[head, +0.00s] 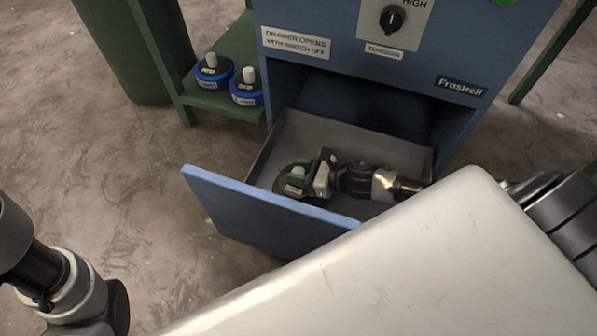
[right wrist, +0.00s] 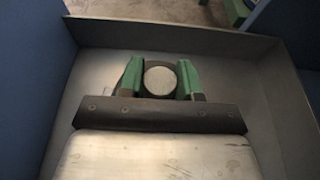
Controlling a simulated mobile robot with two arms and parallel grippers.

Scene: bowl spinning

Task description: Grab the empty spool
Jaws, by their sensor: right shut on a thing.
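The drawer (head: 262,213) of the blue machine stands pulled open. The empty spool (head: 283,186) is in it near the front, a dark flange with a bare pale core. My right gripper (head: 300,175) reaches into the drawer from the right. In the right wrist view its green fingers are shut on the sides of the spool's core (right wrist: 160,80), with the round pale top between them. The fingers hide part of the spool. I cannot tell whether it touches the drawer floor. Part of my left arm shows at the lower left, but its gripper does not.
Two blue spools (head: 212,72) (head: 246,88) stand on a green shelf (head: 226,45) left of the machine. The machine front (head: 340,50) with its knob (head: 391,19) rises above the drawer. The drawer walls stand close around my right gripper.

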